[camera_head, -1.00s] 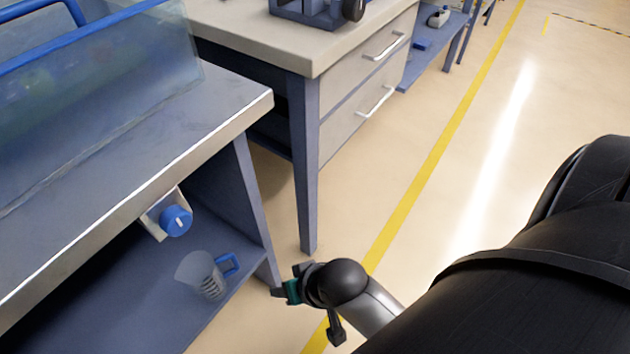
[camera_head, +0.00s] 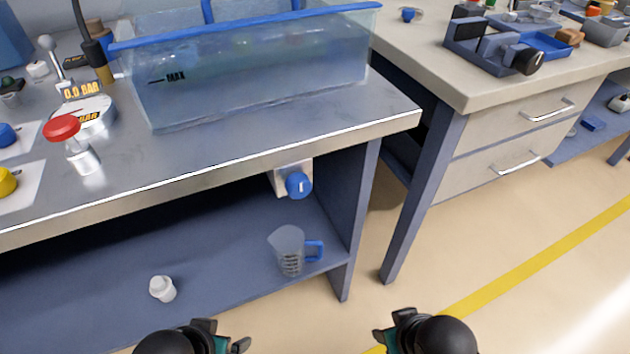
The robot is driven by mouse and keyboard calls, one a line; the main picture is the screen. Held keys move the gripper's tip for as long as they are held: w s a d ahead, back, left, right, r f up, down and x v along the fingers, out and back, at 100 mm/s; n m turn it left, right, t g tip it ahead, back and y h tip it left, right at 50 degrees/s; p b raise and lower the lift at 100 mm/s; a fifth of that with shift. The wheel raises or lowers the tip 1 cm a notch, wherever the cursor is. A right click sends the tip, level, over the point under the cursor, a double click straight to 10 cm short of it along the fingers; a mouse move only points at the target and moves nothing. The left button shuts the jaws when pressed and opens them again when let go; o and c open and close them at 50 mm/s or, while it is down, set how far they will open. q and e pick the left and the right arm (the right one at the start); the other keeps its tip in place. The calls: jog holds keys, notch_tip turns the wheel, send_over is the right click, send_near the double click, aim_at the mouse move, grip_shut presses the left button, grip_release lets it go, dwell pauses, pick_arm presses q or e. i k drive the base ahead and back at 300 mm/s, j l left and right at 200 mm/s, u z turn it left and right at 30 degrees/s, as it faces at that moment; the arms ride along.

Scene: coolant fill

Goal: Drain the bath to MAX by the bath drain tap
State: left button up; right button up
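The bath (camera_head: 250,85) is a translucent tank with a blue rim on the steel bench. Its black MAX mark (camera_head: 167,78) is on the front wall at the left; the liquid appears to stand above it, though the surface is faint. The bath drain tap (camera_head: 298,185) is a blue knob with a near-upright white mark, on a pale plate under the bench's front edge. A clear jug (camera_head: 287,252) with a blue handle stands on the lower shelf below the tap. My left gripper (camera_head: 224,336) and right gripper (camera_head: 391,326) are at the bottom edge, both open and empty, away from the tap.
A small white container (camera_head: 162,288) sits on the lower shelf (camera_head: 225,265). A red knob (camera_head: 62,128), a gauge and coloured buttons are on the bench at left. A drawer bench (camera_head: 470,90) stands at right. The floor between the benches is clear.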

aim_at(298, 185)
jog(key=k+l+u, duration=0.15)
jog(key=k, duration=1.7)
